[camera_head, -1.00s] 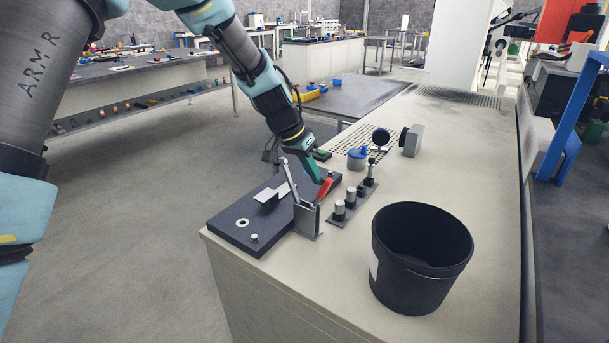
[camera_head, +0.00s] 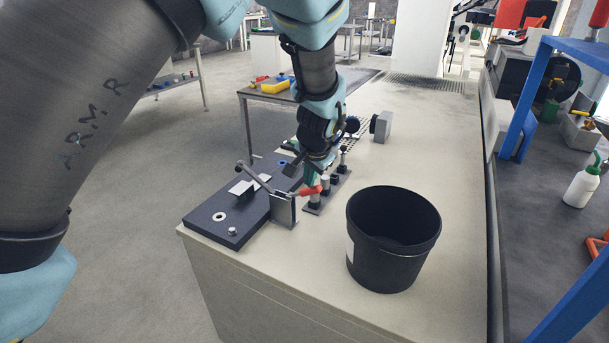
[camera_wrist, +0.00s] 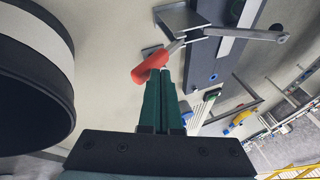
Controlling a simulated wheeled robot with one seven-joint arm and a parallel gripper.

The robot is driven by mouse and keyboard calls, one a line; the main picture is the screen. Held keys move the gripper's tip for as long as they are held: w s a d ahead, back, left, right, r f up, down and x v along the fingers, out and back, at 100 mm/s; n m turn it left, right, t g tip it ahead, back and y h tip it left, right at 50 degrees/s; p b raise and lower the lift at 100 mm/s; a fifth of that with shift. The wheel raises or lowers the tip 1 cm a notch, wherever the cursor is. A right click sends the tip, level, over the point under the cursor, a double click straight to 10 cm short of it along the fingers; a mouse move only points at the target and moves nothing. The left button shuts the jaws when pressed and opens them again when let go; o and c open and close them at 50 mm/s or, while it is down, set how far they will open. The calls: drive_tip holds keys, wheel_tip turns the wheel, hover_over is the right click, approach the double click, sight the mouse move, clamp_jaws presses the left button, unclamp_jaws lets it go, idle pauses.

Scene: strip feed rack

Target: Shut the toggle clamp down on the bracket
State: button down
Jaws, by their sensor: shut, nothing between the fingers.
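The toggle clamp (camera_head: 283,208) stands on the near right edge of a dark base plate (camera_head: 235,232). Its metal bar (camera_head: 255,177) slants up to the left, with its tip raised above the pale bracket (camera_head: 243,187) on the plate. Its red handle (camera_head: 303,192) points right, low and nearly level. My gripper (camera_head: 309,180) is right above the handle. In the wrist view my gripper (camera_wrist: 167,75) is shut and empty, its fingertips against or very near the red handle (camera_wrist: 150,62); contact is unclear. The bar (camera_wrist: 245,33) extends right there.
A black bucket (camera_head: 372,262) stands close on the right; it fills the left of the wrist view (camera_wrist: 25,90). A strip with several upright pins (camera_head: 325,195) lies just right of the clamp. The bench top in front of the bucket is clear.

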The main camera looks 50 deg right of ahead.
sight(320, 192)
drive_tip(key=shift+s+d+f+b, duration=0.2)
drive_tip(key=shift+s+f+b, duration=0.55)
drive_tip(key=shift+f, duration=0.15)
drive_tip(key=shift+s+d+f+b, duration=0.15)
drive_tip(key=shift+s+f+b, duration=0.55)
drive_tip(key=shift+f, duration=0.2)
